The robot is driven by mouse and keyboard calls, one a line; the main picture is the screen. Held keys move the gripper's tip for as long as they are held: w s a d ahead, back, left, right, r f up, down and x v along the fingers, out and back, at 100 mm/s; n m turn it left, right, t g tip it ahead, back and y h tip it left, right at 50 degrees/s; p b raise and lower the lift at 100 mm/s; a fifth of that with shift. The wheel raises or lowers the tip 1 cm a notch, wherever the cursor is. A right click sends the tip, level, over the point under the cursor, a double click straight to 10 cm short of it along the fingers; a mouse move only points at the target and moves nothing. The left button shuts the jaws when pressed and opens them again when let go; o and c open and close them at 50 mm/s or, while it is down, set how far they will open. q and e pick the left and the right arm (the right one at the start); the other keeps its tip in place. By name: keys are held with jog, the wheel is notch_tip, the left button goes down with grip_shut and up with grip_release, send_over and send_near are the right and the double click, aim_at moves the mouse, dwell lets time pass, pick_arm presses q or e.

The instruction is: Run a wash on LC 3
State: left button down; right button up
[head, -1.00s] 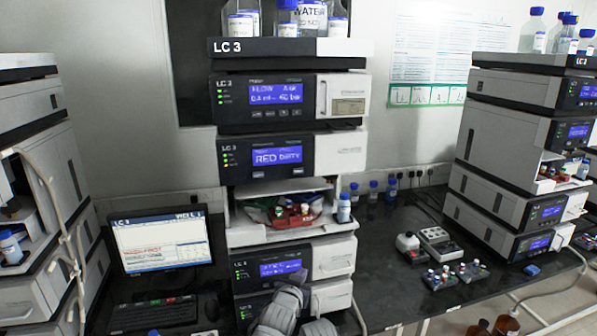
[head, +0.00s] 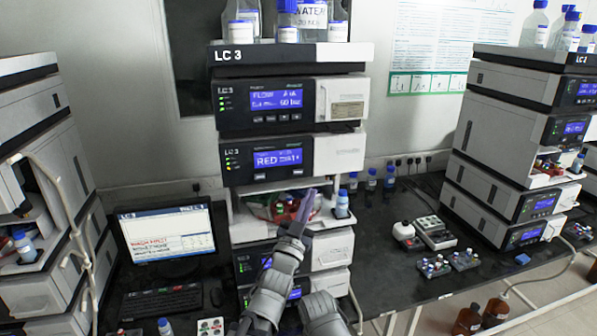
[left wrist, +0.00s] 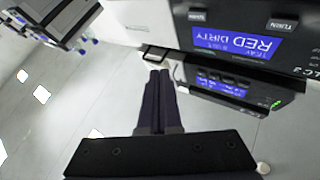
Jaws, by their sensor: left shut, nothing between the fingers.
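My right gripper is not visible.
A screen (head: 166,238) with red text and a keyboard (head: 160,300) stand left of the stack. Solvent bottles (head: 288,22) stand on top. Small vial racks (head: 465,259) lie on the bench to the right. Another stack (head: 505,135) stands farther right.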

pick_arm(q)
jog(key=shift+w, duration=0.1)
send_near(303, 169)
jog(key=shift+s+d+r+x, duration=0.1)
jog(key=shift+d+x, duration=0.05)
jog(key=shift+x, duration=0.7)
jog(key=shift+s+d+r+x, duration=0.1)
jog(key=shift+s+x, duration=0.05)
jog(key=shift+x, duration=0.7)
jog(key=shift+s+d+r+x, duration=0.1)
jog(key=shift+d+x, duration=0.05)
jog(key=shift+x, duration=0.65)
jog(key=shift+w+a, duration=0.1)
jog(key=shift+w, duration=0.3)
jog(key=shift+w+a, duration=0.1)
jog(key=shift+w, duration=0.3)
dwell(0.8)
jog(key=shift+s, duration=0.8)
jog(key=shift+d, duration=0.25)
